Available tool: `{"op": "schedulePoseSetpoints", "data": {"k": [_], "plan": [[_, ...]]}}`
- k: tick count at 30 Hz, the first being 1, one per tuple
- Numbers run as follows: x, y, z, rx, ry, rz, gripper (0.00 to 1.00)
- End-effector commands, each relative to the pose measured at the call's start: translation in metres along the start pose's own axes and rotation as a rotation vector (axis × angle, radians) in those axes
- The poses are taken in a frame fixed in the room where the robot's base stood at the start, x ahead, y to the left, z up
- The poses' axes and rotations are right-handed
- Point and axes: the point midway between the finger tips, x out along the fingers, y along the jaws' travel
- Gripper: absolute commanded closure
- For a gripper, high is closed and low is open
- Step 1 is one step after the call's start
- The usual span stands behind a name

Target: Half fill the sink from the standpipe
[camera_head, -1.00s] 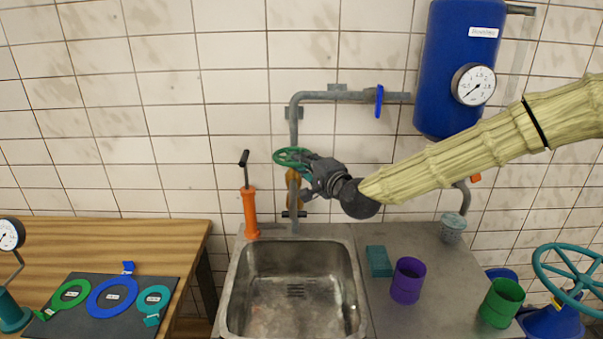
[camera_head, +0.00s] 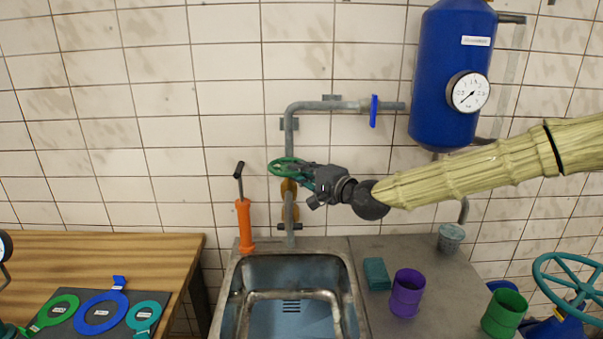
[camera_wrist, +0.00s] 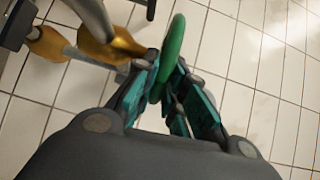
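The sink (camera_head: 228,300) is a steel basin at the bottom middle of the head view. Its inside looks bluish with a pale outline, like a water surface with reflections; the level is hard to judge. The grey standpipe (camera_head: 289,140) rises behind it against the tiles, with a brass valve body (camera_head: 289,198) and a green handwheel (camera_head: 284,166). My gripper (camera_head: 304,171) is at the handwheel. In the wrist view its teal-padded fingers (camera_wrist: 167,75) lie on both sides of the green rim (camera_wrist: 173,45) and appear closed on it. The spout outlet is not clear.
An orange hand pump (camera_head: 244,225) stands left of the standpipe. A teal block (camera_head: 376,274), a purple cup (camera_head: 406,293) and a green cup (camera_head: 504,313) are right of the sink. A blue tank with a gauge (camera_head: 468,92) and a blue-handled valve (camera_head: 374,111) are above.

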Motion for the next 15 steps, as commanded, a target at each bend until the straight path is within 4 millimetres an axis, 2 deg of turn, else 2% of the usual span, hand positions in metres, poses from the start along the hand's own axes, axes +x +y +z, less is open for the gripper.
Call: {"op": "schedulePoseSetpoints", "data": {"k": [1, 3, 4, 15], "plan": [[0.0000, -0.0010, -0.0013, 0.000, 0.002, -0.002, 0.80], [0.0000, -0.0009, -0.0012, 0.000, 0.002, -0.002, 0.67], [0.0000, -0.0009, -0.0011, 0.000, 0.002, -0.002, 0.67], [-0.0029, -0.0005, -0.0007, 0.001, 0.001, -0.001, 0.67]]}}
